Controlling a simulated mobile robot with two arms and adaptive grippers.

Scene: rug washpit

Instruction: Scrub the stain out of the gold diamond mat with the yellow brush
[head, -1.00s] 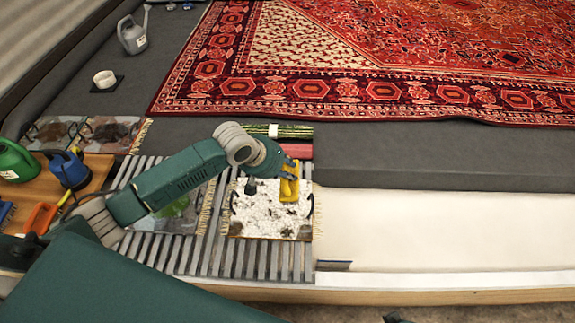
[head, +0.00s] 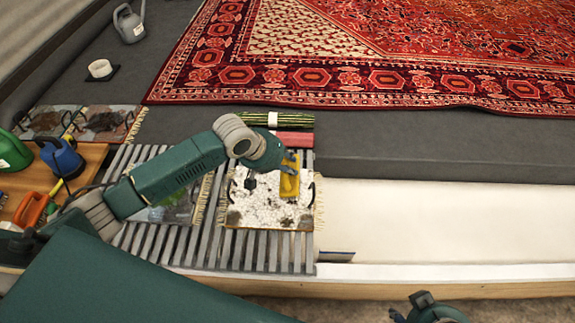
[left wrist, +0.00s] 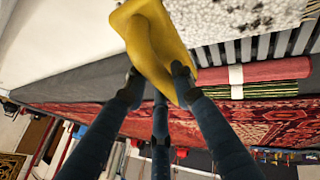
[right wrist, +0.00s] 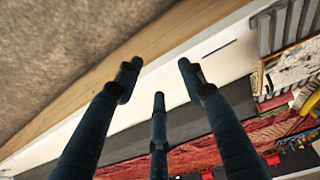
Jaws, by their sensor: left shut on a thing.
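The yellow brush (head: 289,187) is in my left gripper (head: 288,165), whose fingers close on it; the left wrist view also shows the brush (left wrist: 155,40) between the fingers. The brush is over the right half of a fringed mat (head: 262,213) and appears to be on it. White foam with dark patches covers this mat, with thin orange-gold edges showing; its diamond pattern and any stain cannot be made out. My right gripper (head: 432,306) is at the bottom edge of the head view. Its fingers are spread and empty in the right wrist view (right wrist: 158,82).
The mat lies on a grey slatted rack (head: 245,255) beside another partly hidden mat (head: 170,213). A wooden tray (head: 85,160) holds a blue container (head: 62,160) and other items. Green (head: 230,119) and red (head: 293,139) rolls lie behind.

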